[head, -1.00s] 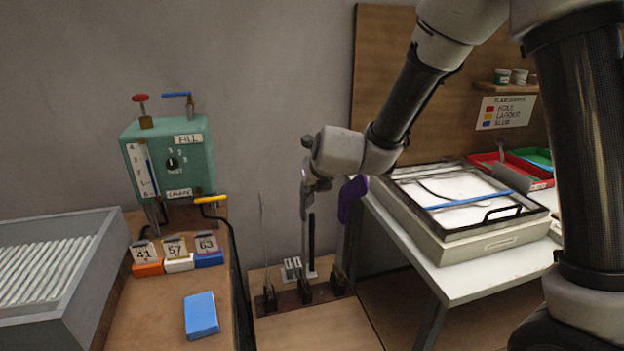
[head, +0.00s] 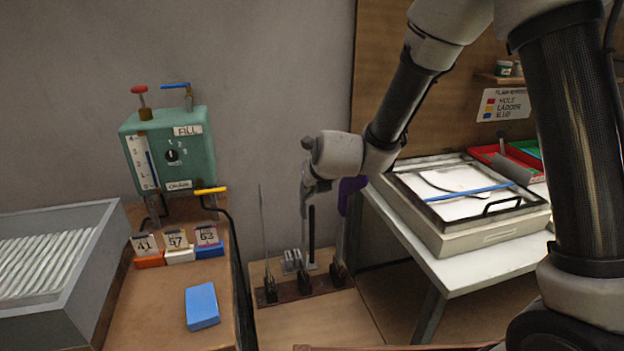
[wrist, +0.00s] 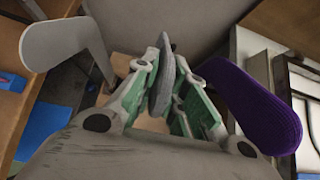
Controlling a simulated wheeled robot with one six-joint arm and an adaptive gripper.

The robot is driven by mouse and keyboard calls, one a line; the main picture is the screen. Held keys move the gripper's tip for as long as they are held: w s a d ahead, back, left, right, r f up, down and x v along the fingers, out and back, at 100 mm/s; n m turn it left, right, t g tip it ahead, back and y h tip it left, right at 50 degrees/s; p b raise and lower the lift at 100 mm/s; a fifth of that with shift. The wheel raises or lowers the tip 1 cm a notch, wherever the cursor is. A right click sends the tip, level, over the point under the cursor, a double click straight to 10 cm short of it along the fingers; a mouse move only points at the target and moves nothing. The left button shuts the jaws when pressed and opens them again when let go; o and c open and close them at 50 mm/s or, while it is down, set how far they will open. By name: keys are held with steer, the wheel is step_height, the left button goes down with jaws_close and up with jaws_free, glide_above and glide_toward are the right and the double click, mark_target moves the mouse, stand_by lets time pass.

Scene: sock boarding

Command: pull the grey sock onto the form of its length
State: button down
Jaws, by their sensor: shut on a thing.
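My gripper (wrist: 160,100) is shut on a grey sock (wrist: 162,72), a narrow grey strip of cloth between the fingers in the wrist view. In the head view my gripper (head: 308,190) is above the middle of a dark stand (head: 303,291). A bare light-grey form (wrist: 62,46) rises at left in the wrist view; in the head view a thin form (head: 265,235) stands at the stand's left. A purple sock (wrist: 252,108) covers the right form and shows partly in the head view (head: 349,192). Whether the grey sock is around the middle form is hidden by my fingers.
A green box with valves (head: 168,150) stands at left, above number tags and a blue block (head: 202,307). A grey tray (head: 75,258) is farther left. A white table (head: 455,275) with a framed light panel (head: 470,235) stands close at right.

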steer(key=shift+f, duration=0.55)
steer(key=c, duration=1.4)
jaws_free()
steer(key=v, duration=1.2)
steer(key=shift+d+f, duration=0.1)
